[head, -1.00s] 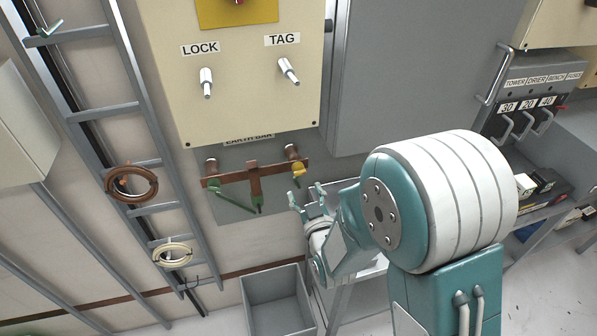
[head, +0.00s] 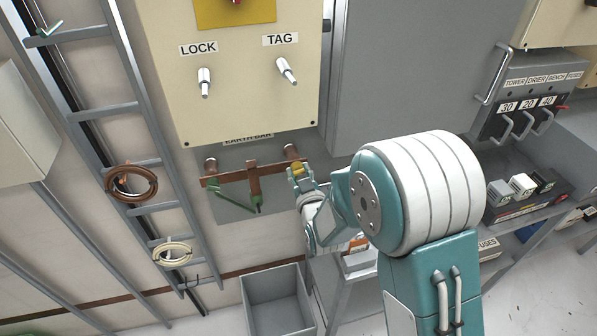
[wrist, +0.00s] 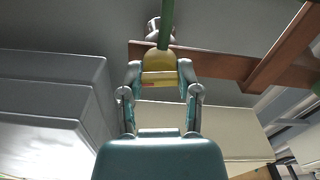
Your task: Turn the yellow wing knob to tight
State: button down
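The yellow wing knob (head: 298,168) is at the right end of the copper earth bar (head: 225,179), under the cream cabinet. In the wrist view the knob (wrist: 159,72) lies between my gripper's two fingertips (wrist: 160,80), with the green strap (wrist: 166,22) behind it. My gripper (head: 301,177) is at the knob, reaching in from the lower right. One finger is on each side of the knob, very near or touching. I cannot tell whether they press on it. The gripper partly hides the knob in the head view.
The cream cabinet (head: 235,110) with LOCK and TAG pegs hangs just above the bar. A grey bin (head: 277,305) stands below. A ladder rack (head: 130,105) with coiled cables is at left. A grey cabinet (head: 420,70) and shelf with boxes are at right.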

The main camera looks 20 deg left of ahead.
jog(key=shift+m, duration=0.3)
jog(key=m, duration=0.3)
jog(key=shift+m, duration=2.2)
jog(key=shift+c, duration=1.5)
grip_release()
